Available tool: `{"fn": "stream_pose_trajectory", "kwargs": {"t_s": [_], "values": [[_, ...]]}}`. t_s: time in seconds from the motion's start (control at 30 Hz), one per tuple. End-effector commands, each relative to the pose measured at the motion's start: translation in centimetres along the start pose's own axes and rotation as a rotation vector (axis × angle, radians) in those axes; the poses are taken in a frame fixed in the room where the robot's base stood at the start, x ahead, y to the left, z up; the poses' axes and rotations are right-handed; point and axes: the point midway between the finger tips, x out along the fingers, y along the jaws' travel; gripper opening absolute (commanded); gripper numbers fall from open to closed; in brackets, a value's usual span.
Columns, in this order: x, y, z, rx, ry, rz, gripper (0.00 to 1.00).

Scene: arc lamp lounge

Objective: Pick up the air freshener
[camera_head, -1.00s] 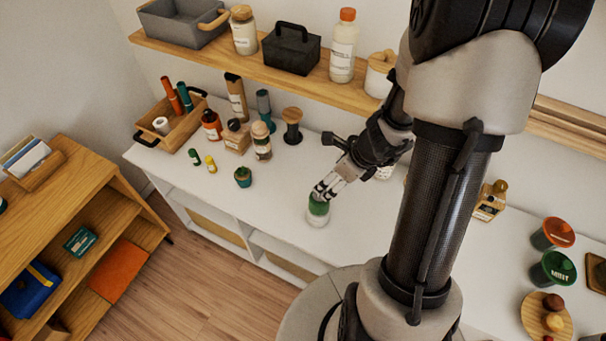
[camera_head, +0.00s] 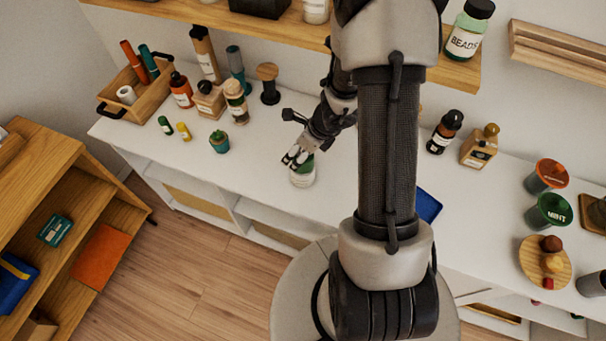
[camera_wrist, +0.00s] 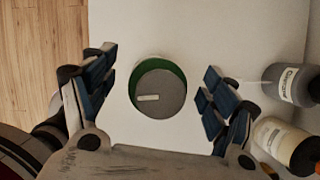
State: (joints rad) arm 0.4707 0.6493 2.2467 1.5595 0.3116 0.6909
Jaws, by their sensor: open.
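The air freshener seems to be the short round thing with a green upper part and a pale lower body (camera_head: 302,178) on the white counter. In the wrist view it shows from above as a grey disc with a small pale label inside a green ring (camera_wrist: 160,92). My gripper (camera_head: 298,158) is just over it, its fingers pointing down. In the wrist view my gripper (camera_wrist: 158,88) is open, with a blue-padded finger on each side of the round thing and a gap at both sides. The fingers partly hide its top in the head view.
Two bottles (camera_wrist: 290,84) (camera_wrist: 284,140) lie right of the gripper in the wrist view. A wooden shelf (camera_head: 200,12) runs above. The counter's front edge is near.

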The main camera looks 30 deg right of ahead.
Motion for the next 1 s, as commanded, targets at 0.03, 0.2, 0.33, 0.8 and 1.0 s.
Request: {"fn": "stream_pose_trajectory", "kwargs": {"t_s": [0.03, 0.2, 0.33, 0.8, 1.0], "values": [[1.2, 0.0, -0.2, -0.002, 0.001, 0.002, 0.78], [2.6, 0.0, -0.1, -0.002, 0.000, 0.001, 0.78], [2.6, 0.0, 0.0, -0.001, 0.000, 0.000, 0.78], [2.5, 0.0, 0.0, -0.002, -0.001, 0.000, 0.54], [2.5, 0.0, 0.0, -0.002, -0.001, 0.000, 0.41]]}}
